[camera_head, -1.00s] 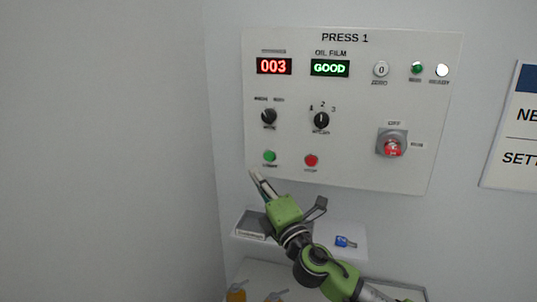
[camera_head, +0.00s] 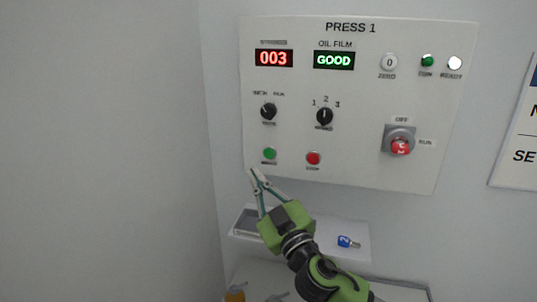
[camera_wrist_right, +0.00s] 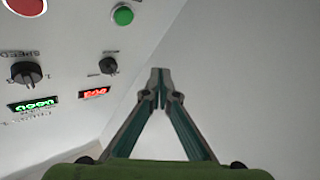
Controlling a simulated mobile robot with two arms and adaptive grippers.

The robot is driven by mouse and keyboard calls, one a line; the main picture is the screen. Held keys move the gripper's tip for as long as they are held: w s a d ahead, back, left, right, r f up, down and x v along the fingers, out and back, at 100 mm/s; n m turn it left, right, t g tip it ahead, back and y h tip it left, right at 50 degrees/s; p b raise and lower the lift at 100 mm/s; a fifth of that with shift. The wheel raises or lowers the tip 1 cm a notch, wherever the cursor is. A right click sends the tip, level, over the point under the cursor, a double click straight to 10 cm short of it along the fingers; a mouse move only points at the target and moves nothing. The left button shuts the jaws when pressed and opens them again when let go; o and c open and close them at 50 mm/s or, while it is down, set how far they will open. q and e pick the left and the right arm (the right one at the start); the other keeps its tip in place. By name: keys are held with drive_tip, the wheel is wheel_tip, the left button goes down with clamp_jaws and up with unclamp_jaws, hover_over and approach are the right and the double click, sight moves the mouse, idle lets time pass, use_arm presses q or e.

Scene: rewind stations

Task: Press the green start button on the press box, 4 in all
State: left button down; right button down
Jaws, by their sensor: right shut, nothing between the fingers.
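The press box (camera_head: 350,180) is a white wall panel labelled PRESS 1. Its green start button (camera_head: 269,154) sits at the lower left, left of a red button (camera_head: 313,158). My left gripper is not in view.
An OIL FILM display (camera_head: 334,60) reads GOOD. Two black knobs, a ZERO button and a red RUN switch (camera_head: 400,146) are on the panel. A small shelf (camera_head: 330,235) below holds a blue-tagged item (camera_head: 345,241). Bare wall lies to the left.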

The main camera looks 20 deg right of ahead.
sight(269, 154)
drive_tip(key=shift+w+d+b, duration=0.25)
drive_tip(key=shift+w+d, duration=0.55)
drive_tip(key=shift+w, duration=0.45)
drive_tip(key=shift+w+d+b, duration=0.25)
drive_tip(key=shift+w+d, duration=0.6)
drive_tip(key=shift+w, duration=0.35)
drive_tip(key=shift+w+d+b, duration=0.25)
drive_tip(key=shift+w+d, duration=0.55)
drive_tip(key=shift+w, duration=0.45)
drive_tip(key=shift+w+d, duration=0.25)
drive_tip(key=shift+w, duration=0.1)
drive_tip(key=shift+w+d+b, duration=0.25)
drive_tip(key=shift+w+b, duration=0.05)
drive_tip(key=shift+b, duration=0.15)
drive_tip(key=shift+s+a, duration=0.45)
drive_tip(key=shift+s, duration=0.25)
